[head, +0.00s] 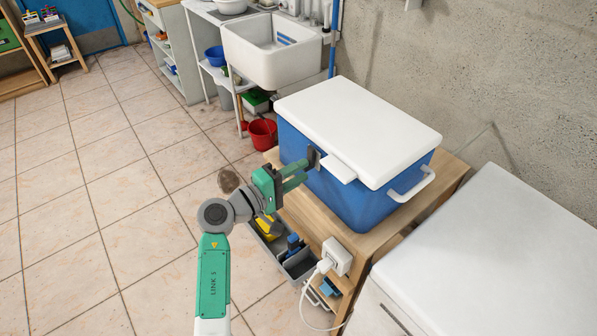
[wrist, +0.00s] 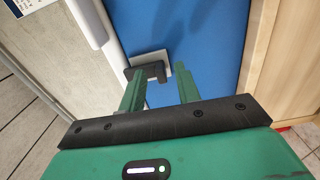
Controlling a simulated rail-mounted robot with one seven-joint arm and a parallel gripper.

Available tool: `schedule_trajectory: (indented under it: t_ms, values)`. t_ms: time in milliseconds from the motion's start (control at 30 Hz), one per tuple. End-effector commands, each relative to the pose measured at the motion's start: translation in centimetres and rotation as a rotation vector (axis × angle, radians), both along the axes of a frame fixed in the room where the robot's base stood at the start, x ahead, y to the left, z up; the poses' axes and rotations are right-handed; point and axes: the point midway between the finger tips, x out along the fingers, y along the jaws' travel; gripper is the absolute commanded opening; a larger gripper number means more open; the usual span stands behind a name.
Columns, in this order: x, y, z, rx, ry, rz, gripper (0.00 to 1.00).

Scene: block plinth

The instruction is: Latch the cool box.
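The cool box (head: 336,196) has a blue body and a white lid (head: 355,125) that lies down on it. A white tab (head: 340,168) juts from the lid's front edge. A dark latch piece (head: 313,157) is at the front, just left of the tab. In the wrist view the black latch piece (wrist: 150,72) sits against a white plate on the blue wall (wrist: 212,50). My gripper (head: 300,175) is in front of it with its green fingers apart. It also shows in the wrist view (wrist: 160,80), the left fingertip overlapping the latch piece; contact cannot be told.
The box stands on a wooden plinth (head: 448,185). A grey tray (head: 297,262) and a white plug in a socket (head: 337,257) are below its front. A white cabinet (head: 490,265) stands at the right, a wall behind. The tiled floor (head: 110,200) at left is clear.

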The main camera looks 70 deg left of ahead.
Motion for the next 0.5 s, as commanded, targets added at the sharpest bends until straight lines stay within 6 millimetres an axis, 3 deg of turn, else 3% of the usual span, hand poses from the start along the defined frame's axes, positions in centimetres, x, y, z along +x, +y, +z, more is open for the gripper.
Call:
schedule_trajectory:
  t_ms: [300, 500]
  values:
    - [-5.9, -1.6, 0.0, -0.001, 0.001, 0.003, 0.33]
    - [-7.0, -2.0, 0.0, 0.000, 0.001, 0.001, 0.33]
